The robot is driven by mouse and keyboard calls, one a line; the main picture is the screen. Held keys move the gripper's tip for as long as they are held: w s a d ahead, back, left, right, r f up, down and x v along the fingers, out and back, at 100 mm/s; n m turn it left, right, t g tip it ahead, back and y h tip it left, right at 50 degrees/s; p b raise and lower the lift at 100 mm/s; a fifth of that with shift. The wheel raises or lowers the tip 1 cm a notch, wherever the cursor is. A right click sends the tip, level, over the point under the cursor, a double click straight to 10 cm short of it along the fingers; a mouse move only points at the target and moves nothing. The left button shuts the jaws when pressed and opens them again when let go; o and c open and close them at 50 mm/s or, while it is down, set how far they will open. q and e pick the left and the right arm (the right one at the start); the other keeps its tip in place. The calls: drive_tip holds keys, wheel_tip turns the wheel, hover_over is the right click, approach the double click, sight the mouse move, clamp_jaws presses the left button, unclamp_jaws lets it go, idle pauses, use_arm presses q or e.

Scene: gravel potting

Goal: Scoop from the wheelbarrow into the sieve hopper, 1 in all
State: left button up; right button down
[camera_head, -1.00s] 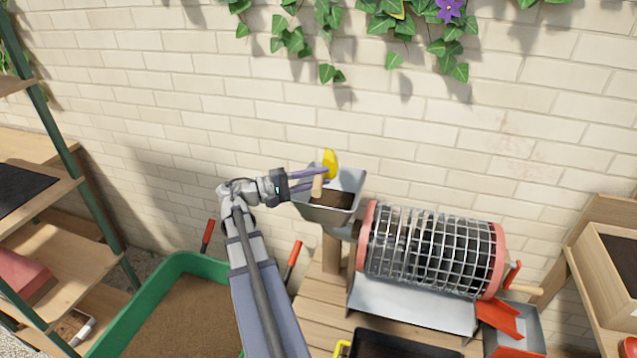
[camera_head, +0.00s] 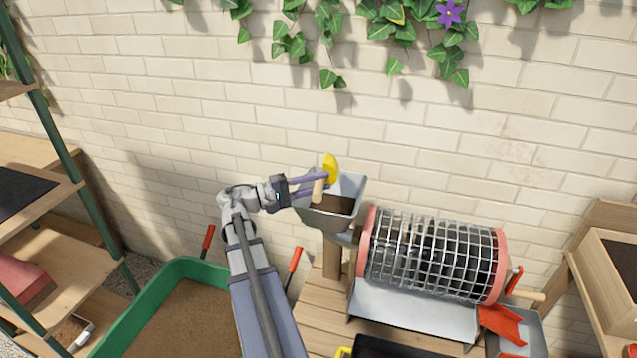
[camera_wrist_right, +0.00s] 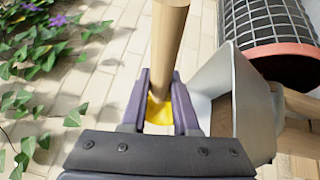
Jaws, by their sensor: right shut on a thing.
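My right gripper (camera_head: 322,186) is shut on the wooden handle (camera_head: 318,188) of a yellow scoop (camera_head: 331,168). It holds the scoop over the grey sieve hopper (camera_head: 348,188). Dark material lies in the hopper. In the right wrist view the purple fingers (camera_wrist_right: 160,100) close around the wooden handle (camera_wrist_right: 168,45), with the yellow scoop part (camera_wrist_right: 159,113) beyond them and the hopper wall (camera_wrist_right: 212,85) close on the right. I cannot tell what the scoop holds. The green wheelbarrow (camera_head: 128,318) with brown material is at lower left. My left gripper is not in view.
The mesh drum sieve (camera_head: 435,255) stands right of the hopper on a wooden bench (camera_head: 318,310). The wheelbarrow's red handles (camera_head: 294,260) stick up near my right arm. A shelf (camera_head: 70,255) is at the left, a wooden planter (camera_head: 605,290) at the right, and a brick wall behind.

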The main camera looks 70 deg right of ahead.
drive_tip(key=m+t+y+p, duration=0.1)
drive_tip(key=t+p, duration=0.1)
drive_tip(key=p, duration=0.3)
drive_tip(key=r+m+t+y+p, duration=0.1)
drive_tip(key=t+y+p, duration=0.1)
drive_tip(key=p, duration=0.3)
drive_tip(key=s+r+m+t+y+p, duration=0.1)
drive_tip(key=p, duration=0.5)
drive_tip(key=shift+d+r+m+t+y, duration=0.2)
drive_tip(key=shift+d+m+t+y, duration=0.05)
drive_tip(key=shift+m+t+y, duration=0.15)
drive_tip(key=shift+w+f+p, duration=0.1)
drive_tip(key=shift+f+p, duration=0.05)
drive_tip(key=shift+p, duration=0.2)
drive_tip(key=shift+a+t, duration=0.1)
drive_tip(key=shift+t, duration=0.2)
drive_tip(key=shift+m+y+p, duration=0.3)
drive_tip(key=shift+p, duration=0.2)
drive_tip(key=shift+s+r+m+t+y+p, duration=0.15)
drive_tip(key=shift+s+m+t+p, duration=0.2)
drive_tip(key=shift+t+p, duration=0.75)
drive_tip(key=shift+s+r+m+t+y+p, duration=0.1)
drive_tip(key=shift+s+m+t+y+p, duration=0.2)
drive_tip(key=shift+t+p, duration=0.8)
drive_tip(key=shift+s+r+m+t+y+p, duration=0.15)
drive_tip(key=shift+s+m+t+p, duration=0.25)
drive_tip(key=shift+t+p, duration=0.7)
